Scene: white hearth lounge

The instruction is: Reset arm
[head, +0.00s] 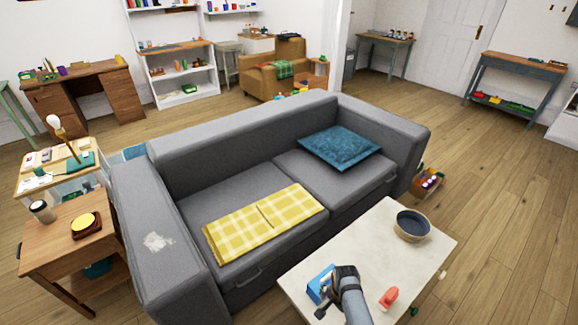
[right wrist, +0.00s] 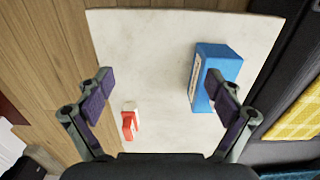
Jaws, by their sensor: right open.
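My right gripper (head: 338,283) is over the front of the white coffee table (head: 355,250) in the head view. In the right wrist view the gripper (right wrist: 160,82) is open, its two dark-padded fingers wide apart with nothing between them but bare tabletop (right wrist: 150,45) below. A blue box (head: 318,281) lies on the table just left of the gripper; in the right wrist view the box (right wrist: 218,62) is partly hidden behind the right-hand finger. My left gripper is not in view.
A red-orange item (head: 388,298) stands on the table right of my arm; it also shows in the right wrist view (right wrist: 129,124). A dark bowl (head: 412,224) is at the table's far right. The grey sofa (head: 240,185), with a yellow plaid blanket (head: 262,222), borders the table. Wood floor (head: 500,215) is open at right.

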